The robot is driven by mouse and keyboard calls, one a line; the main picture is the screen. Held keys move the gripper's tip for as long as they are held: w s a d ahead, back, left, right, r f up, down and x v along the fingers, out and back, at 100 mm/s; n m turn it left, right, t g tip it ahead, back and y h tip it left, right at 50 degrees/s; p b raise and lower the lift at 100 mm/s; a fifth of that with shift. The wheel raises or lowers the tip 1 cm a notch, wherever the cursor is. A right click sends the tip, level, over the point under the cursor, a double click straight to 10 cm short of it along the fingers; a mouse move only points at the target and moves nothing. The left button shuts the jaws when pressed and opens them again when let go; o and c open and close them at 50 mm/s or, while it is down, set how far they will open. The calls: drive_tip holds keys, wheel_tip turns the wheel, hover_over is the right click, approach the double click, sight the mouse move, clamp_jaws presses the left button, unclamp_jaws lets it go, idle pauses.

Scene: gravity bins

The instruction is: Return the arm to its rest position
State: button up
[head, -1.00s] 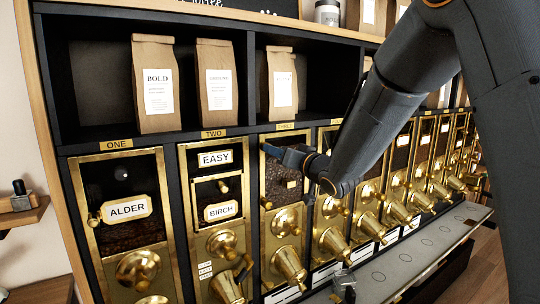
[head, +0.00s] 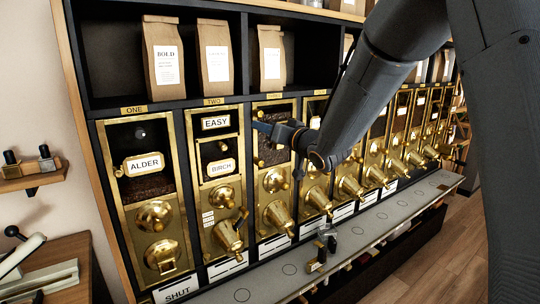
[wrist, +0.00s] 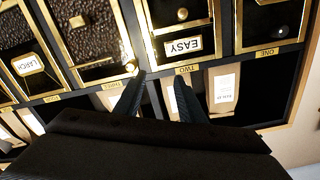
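My gripper (head: 262,129) is at the end of my raised dark arm (head: 372,95), in front of the upper part of the brass bin marked THREE (head: 274,150). It also shows in the wrist view (wrist: 156,92), where its two dark fingers stand apart with nothing between them. The gripper is open and empty. My forearm covers parts of the bins to the right of bin THREE.
The ALDER bin (head: 144,164) and the EASY/BIRCH bin (head: 218,150) stand left of my gripper. Open floor lies right.

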drive_tip(key=s+d+f+m+g+h+b, duration=0.1)
drive_tip(key=s+d+f+g+h+b, duration=0.3)
drive_tip(key=d+f, duration=0.6)
drive_tip(key=s+d+f+m+g+h+b, duration=0.15)
drive_tip(key=s+d+f+h, duration=0.4)
drive_tip(key=f, duration=0.75)
drive_tip(key=s+d+f+g+b, duration=0.1)
drive_tip(key=s+f+g+b, duration=0.1)
drive_tip(key=s+f, duration=0.2)
drive_tip(key=s+d+f+g+b, duration=0.1)
drive_tip(key=s+f, duration=0.4)
drive_tip(key=s, duration=0.6)
drive_tip(key=s+d+f+g+b, duration=0.2)
drive_tip(key=s+f+g, duration=0.2)
drive_tip(key=s, duration=0.3)
drive_tip(key=shift+s+d+f+g+b, duration=0.3)
drive_tip(key=shift+s+d+g, duration=0.05)
drive_tip(key=shift+s+g, duration=0.1)
